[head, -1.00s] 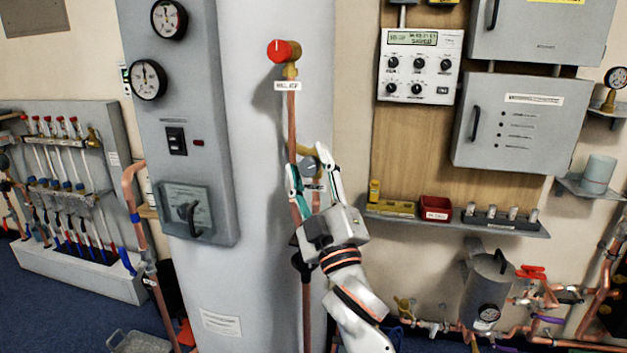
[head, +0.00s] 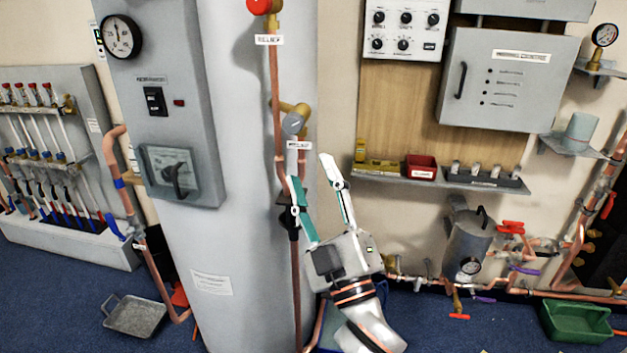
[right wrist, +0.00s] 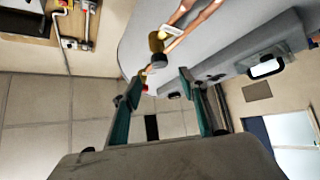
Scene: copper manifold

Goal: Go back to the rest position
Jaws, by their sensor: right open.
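My left gripper is not in view.
A red knob (head: 261,6) tops the copper pipe (head: 275,90). To the right, a shelf (head: 390,181) carries a red bin (head: 420,166) and small parts. A grey tray (head: 137,317) and a green bin (head: 576,322) are on the blue floor. Copper piping runs low at right.

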